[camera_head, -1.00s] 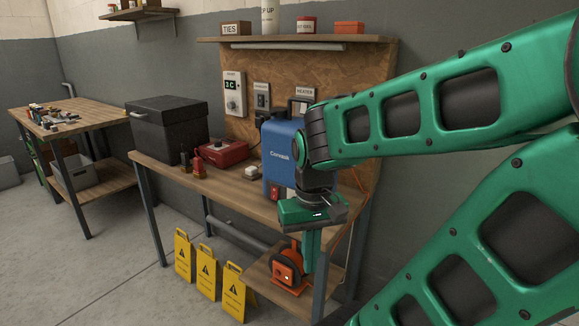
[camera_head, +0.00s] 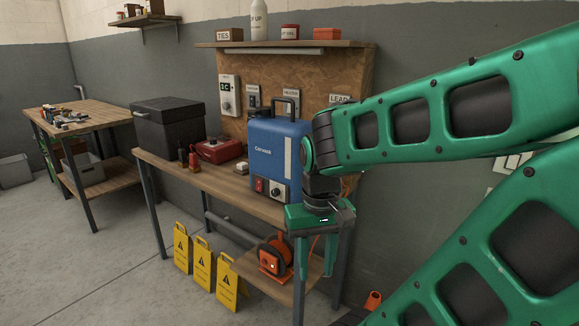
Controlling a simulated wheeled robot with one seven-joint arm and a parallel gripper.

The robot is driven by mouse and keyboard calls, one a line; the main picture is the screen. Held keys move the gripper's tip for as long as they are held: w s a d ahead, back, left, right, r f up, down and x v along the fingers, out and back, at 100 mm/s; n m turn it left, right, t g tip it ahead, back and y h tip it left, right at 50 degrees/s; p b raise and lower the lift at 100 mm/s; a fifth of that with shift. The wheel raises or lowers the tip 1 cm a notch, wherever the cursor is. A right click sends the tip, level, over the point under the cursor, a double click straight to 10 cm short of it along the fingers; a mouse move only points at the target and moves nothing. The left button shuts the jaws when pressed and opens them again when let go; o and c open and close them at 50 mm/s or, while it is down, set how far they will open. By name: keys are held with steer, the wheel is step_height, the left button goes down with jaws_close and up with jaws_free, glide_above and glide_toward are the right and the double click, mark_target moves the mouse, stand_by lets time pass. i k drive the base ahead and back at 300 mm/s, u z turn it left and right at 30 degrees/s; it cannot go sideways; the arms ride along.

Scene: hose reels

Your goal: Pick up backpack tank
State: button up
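A blue boxy unit (camera_head: 273,150) with a black top handle, a white label strip, a red switch and a front dial stands upright on the right part of the workbench (camera_head: 215,183). I cannot tell for sure whether it is the backpack tank; nothing else in view looks more like one. My gripper (camera_head: 323,258) points down in front of the bench's right end, right of and lower than the blue unit. Its fingers look spread and empty, and it is apart from the unit. My arm hides the area right of the unit.
A black case (camera_head: 168,125), a red box (camera_head: 219,150) and small bottles stand left on the bench. An orange hose reel (camera_head: 274,258) sits on the lower shelf. Yellow warning signs (camera_head: 203,265) stand on the floor in front. Another table (camera_head: 75,112) is at the far left.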

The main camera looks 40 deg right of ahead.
mark_target(274, 141)
steer(key=u, duration=0.8)
steer(key=i, duration=0.95)
steer(key=z, duration=1.8)
